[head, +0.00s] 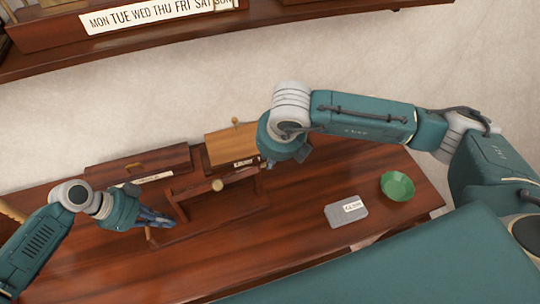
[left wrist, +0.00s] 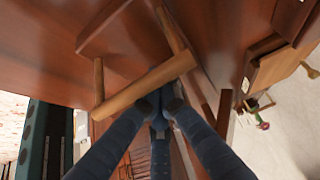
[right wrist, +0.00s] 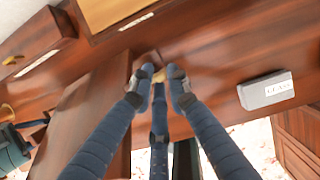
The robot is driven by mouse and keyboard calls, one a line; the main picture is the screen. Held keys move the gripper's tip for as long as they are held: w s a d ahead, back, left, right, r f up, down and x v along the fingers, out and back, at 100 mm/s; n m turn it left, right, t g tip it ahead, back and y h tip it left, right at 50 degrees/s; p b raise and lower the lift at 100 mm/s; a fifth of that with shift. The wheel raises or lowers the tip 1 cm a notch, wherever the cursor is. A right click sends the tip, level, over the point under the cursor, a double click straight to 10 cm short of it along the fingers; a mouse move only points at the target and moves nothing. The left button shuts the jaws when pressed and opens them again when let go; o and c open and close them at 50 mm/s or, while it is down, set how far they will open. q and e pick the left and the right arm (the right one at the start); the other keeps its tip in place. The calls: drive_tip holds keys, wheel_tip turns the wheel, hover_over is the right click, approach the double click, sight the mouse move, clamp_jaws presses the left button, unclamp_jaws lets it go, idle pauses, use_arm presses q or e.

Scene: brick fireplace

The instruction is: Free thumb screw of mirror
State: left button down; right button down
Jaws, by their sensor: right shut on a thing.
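The dark-red wooden stand (head: 213,212), which seems to be the mirror's, is on the desk; I cannot make out any glass. In the right wrist view a small tan knob (right wrist: 160,75), probably the thumb screw, sits between the fingertips of my right gripper (right wrist: 162,86), which is shut on it. In the head view the right wrist hides those fingers. My left gripper (head: 165,218) is at the stand's left side. In the left wrist view its fingertips (left wrist: 160,106) are close together at a tan wooden rod (left wrist: 150,84), which partly covers them.
A wooden box (head: 140,167) and a box with a lighter front (head: 231,146) stand behind the stand. A grey labelled box (head: 346,211) and a green bowl (head: 397,186) are on the right. A calendar shelf (head: 120,30) hangs above. The desk's front middle is clear.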

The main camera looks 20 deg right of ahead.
use_arm(q)
drive_tip(key=shift+a+f, duration=0.15)
drive_tip(key=shift+a, duration=0.05)
use_arm(e)
drive_tip(key=shift+w+d+f, duration=0.1)
drive_tip(key=shift+d, duration=0.15)
drive_tip(key=c, duration=1.9)
unclamp_jaws()
use_arm(q)
drive_tip(key=shift+d, duration=0.15)
use_arm(e)
drive_tip(key=shift+o, duration=0.7)
drive_tip(key=v, duration=1.2)
use_arm(q)
drive_tip(key=shift+r, duration=0.2)
